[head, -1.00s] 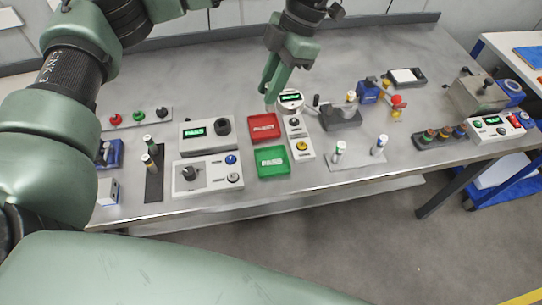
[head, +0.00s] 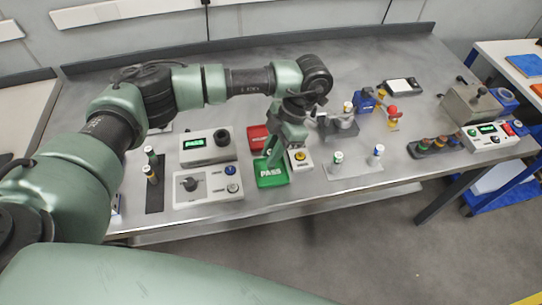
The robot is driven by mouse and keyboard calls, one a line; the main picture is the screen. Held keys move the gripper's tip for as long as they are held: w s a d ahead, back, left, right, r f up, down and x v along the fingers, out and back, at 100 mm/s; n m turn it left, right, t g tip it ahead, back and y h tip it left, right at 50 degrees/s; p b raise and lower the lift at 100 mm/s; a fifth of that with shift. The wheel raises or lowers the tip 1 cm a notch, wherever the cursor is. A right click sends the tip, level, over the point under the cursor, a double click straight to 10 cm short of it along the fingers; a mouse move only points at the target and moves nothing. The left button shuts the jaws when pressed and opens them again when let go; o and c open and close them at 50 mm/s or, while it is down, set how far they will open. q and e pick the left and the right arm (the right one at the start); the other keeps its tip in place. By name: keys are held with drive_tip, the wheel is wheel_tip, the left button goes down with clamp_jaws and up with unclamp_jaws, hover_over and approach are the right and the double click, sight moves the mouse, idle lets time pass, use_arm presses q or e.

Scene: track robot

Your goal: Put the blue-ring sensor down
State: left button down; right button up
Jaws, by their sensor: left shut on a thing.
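My left gripper (head: 272,154) is shut over the far part of the green PASS tray (head: 271,181), its jaws pointing down. What it holds is hidden by the fingers; I take it to be the blue-ring sensor, but its ring cannot be made out. I cannot tell whether it touches the tray floor. A white cylinder with a blue band (head: 377,151) stands upright on a small plate to the right, beside one with a green band (head: 337,158). My right gripper is not in view.
The red tray (head: 256,132) lies just behind the green one, partly covered by my arm. A grey control box (head: 208,188) stands close on the left, and a yellow-button box (head: 301,158) on the right. The table's front edge is near.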

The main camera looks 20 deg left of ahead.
use_arm(q)
wheel_tip(320, 180, down, 2)
drive_tip(key=shift+f, duration=0.55)
drive_tip(key=c, duration=1.3)
unclamp_jaws()
drive_tip(key=shift+r, duration=0.1)
drive_tip(key=shift+r, duration=0.2)
drive_tip(key=shift+w+d+r, duration=0.1)
drive_tip(key=shift+w+r, duration=0.05)
drive_tip(key=shift+r, duration=0.05)
drive_tip(key=b+v, duration=0.3)
drive_tip(key=v, duration=0.8)
drive_tip(key=shift+r, duration=0.25)
